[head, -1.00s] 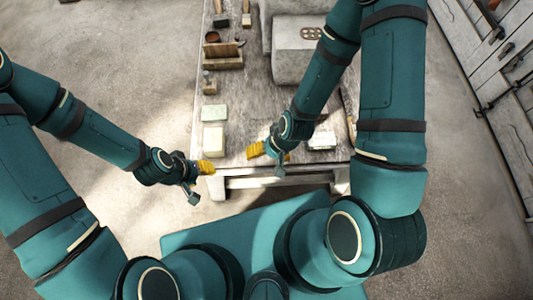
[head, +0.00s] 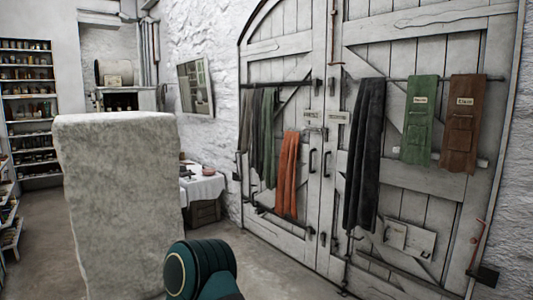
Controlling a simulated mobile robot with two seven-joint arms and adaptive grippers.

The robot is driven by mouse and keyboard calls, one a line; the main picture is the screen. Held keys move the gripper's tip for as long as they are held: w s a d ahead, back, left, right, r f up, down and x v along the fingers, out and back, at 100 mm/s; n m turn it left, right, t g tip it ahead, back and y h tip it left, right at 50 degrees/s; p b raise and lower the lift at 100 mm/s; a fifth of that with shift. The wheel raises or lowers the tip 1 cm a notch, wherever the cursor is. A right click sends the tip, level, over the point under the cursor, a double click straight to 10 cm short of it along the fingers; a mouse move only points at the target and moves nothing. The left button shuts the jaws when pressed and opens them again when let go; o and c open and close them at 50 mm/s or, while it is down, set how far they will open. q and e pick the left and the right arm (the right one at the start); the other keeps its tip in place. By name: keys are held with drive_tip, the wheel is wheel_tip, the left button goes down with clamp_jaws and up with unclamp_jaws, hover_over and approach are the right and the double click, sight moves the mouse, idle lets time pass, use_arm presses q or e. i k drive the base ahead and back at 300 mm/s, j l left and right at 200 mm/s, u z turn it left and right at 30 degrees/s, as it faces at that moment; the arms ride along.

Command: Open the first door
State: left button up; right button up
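A large double door of pale weathered planks stands in the right half of the head view. Its left leaf (head: 284,88) is arched at the top, and its right leaf (head: 417,57) is nearer to me. Both leaves look shut and meet at a seam near the middle. A dark pull handle (head: 312,162) is on the left leaf and another handle (head: 327,163) is on the right leaf. A latch (head: 317,130) sits above them, near two small labels. Neither gripper is in view, so their states are hidden.
Dark, green, orange and brown cloths hang from bars on the door. A tall rough stone block (head: 118,200) stands at the left. A table with a white cloth (head: 203,188) is behind it by the wall. Shelves (head: 28,105) stand far left. Floor before the doors looks clear.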

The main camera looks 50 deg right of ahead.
sight(285, 41)
drive_tip(key=z, duration=1.85)
drive_tip(key=l, duration=0.6)
drive_tip(key=i+l, duration=0.15)
drive_tip(key=l, duration=0.15)
drive_tip(key=i+l, duration=0.15)
drive_tip(key=l, duration=0.2)
drive_tip(key=i+l+z, duration=0.1)
drive_tip(key=l, duration=0.2)
drive_tip(key=i+l+z, duration=0.15)
drive_tip(key=i, duration=0.5)
drive_tip(key=i+l+z, duration=0.1)
drive_tip(key=i, duration=0.6)
drive_tip(key=i+j+z, duration=0.1)
drive_tip(key=i, duration=0.3)
drive_tip(key=i+j, duration=0.2)
drive_tip(key=i, duration=0.2)
drive_tip(key=i+j+z, duration=0.15)
drive_tip(key=i, duration=0.25)
drive_tip(key=i+j+z, duration=0.1)
drive_tip(key=i+j, duration=0.55)
drive_tip(key=j, duration=0.3)
drive_tip(key=i+j+z, duration=0.1)
drive_tip(key=j, duration=0.35)
drive_tip(key=i+j+z, duration=0.1)
drive_tip(key=j, duration=0.4)
